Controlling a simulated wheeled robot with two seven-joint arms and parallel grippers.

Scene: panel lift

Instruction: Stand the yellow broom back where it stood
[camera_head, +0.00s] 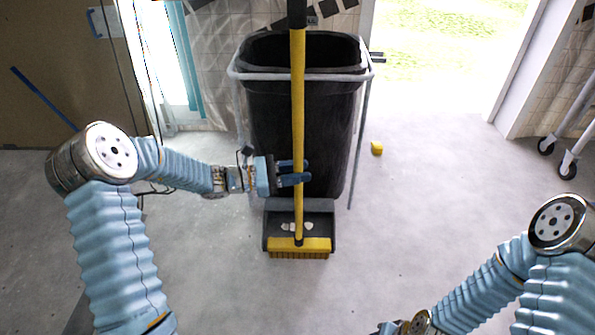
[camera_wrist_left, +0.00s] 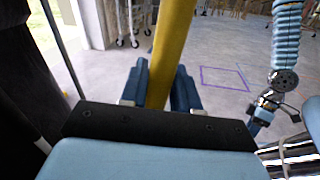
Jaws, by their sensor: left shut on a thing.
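The yellow broom (camera_head: 298,120) stands about upright in the middle of the head view, its bristle head (camera_head: 298,246) low over or on the front of a dark dustpan (camera_head: 327,222). I cannot tell whether the bristles touch. My left gripper (camera_head: 298,173) is shut on the broom's handle; in the left wrist view the yellow handle (camera_wrist_left: 170,50) passes between the blue fingers. A thin outlined square (camera_wrist_left: 224,67) is marked on the floor in that view. My right gripper (camera_wrist_left: 259,122) shows small in the left wrist view; its jaw opening is unclear.
A black bin (camera_head: 270,115) in a grey frame stands right behind the broom. Small pale bits (camera_head: 288,226) lie in the dustpan. A wheeled rack (camera_head: 568,150) stands far right.

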